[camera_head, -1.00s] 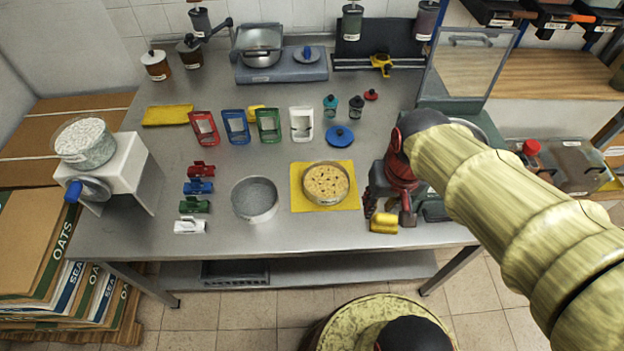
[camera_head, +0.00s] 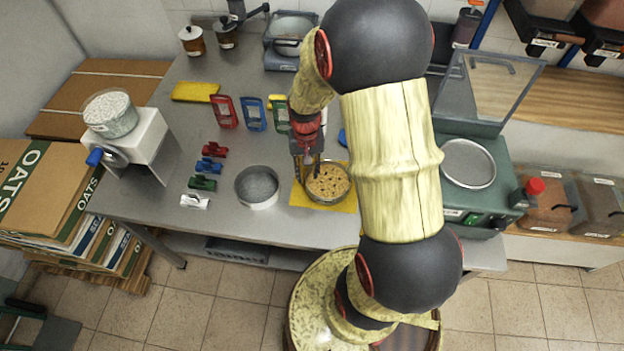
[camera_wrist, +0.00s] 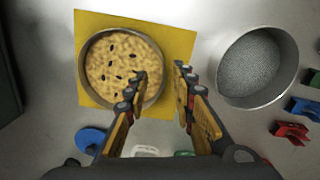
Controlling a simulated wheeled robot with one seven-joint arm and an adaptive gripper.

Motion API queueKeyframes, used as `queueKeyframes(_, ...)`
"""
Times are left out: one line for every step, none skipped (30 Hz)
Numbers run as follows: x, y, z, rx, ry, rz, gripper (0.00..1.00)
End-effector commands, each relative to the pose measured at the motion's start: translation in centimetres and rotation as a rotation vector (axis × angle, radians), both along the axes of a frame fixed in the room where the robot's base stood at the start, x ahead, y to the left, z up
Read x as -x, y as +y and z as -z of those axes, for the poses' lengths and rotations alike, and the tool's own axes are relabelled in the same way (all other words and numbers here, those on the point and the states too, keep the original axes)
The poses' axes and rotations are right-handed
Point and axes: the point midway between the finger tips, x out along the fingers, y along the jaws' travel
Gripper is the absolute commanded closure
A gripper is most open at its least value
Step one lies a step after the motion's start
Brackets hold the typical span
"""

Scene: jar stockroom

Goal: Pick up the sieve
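The sieve (camera_head: 257,200) is a round metal ring with a grey mesh-like bottom, empty, standing on the steel table. It also shows in the wrist view (camera_wrist: 258,67) at the upper right. A similar round pan (camera_head: 328,184) full of oat-coloured flakes with dark bits stands on a yellow mat, right of the sieve; it shows in the wrist view (camera_wrist: 105,65) too. My gripper (camera_head: 309,165) is over the left back part of this pan. In the wrist view my gripper (camera_wrist: 160,74) is open and empty, one finger overlapping the pan's rim, the other toward the sieve. Contact cannot be told.
Several coloured clips (camera_head: 206,166) lie left of the sieve. Coloured upright holders (camera_head: 224,111) stand behind. A white stand with a glass bowl (camera_head: 111,113) is at the left edge, and a green machine with a round plate (camera_head: 467,163) is at the right. A blue lid (camera_wrist: 90,138) lies nearby.

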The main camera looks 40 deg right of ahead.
Motion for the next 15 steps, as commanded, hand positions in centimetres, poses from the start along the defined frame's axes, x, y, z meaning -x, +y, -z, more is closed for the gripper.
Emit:
queueKeyframes(-0.6, -0.3, -0.2, 0.007, -0.015, 0.008, 0.75)
queueKeyframes(-0.9, -0.4, -0.3, 0.011, -0.023, 0.015, 0.75)
queueKeyframes(-1.1, -0.5, -0.3, 0.015, -0.03, 0.026, 0.75)
queueKeyframes(-1.2, -0.5, -0.2, 0.017, -0.035, 0.032, 0.75)
queueKeyframes(-1.3, -0.5, -0.1, 0.018, -0.038, 0.037, 0.75)
queueKeyframes(-1.3, -0.6, 0.0, 0.018, -0.039, 0.042, 0.75)
queueKeyframes(-1.3, -0.6, 0.2, 0.018, -0.039, 0.044, 0.75)
queueKeyframes(-1.3, -0.6, 0.5, 0.018, -0.038, 0.045, 0.75)
queueKeyframes(-1.2, -0.5, 0.9, 0.018, -0.037, 0.046, 0.75)
queueKeyframes(-1.2, -0.5, 1.3, 0.018, -0.037, 0.046, 0.75)
queueKeyframes(-1.2, -0.5, 1.6, 0.018, -0.037, 0.046, 0.75)
queueKeyframes(-1.2, -0.5, 2.1, 0.018, -0.037, 0.045, 0.75)
queueKeyframes(-1.2, -0.5, 2.3, 0.018, -0.038, 0.045, 0.75)
queueKeyframes(-1.2, -0.5, 2.5, 0.018, -0.038, 0.045, 0.75)
queueKeyframes(-1.2, -0.6, 2.7, 0.018, -0.038, 0.045, 0.75)
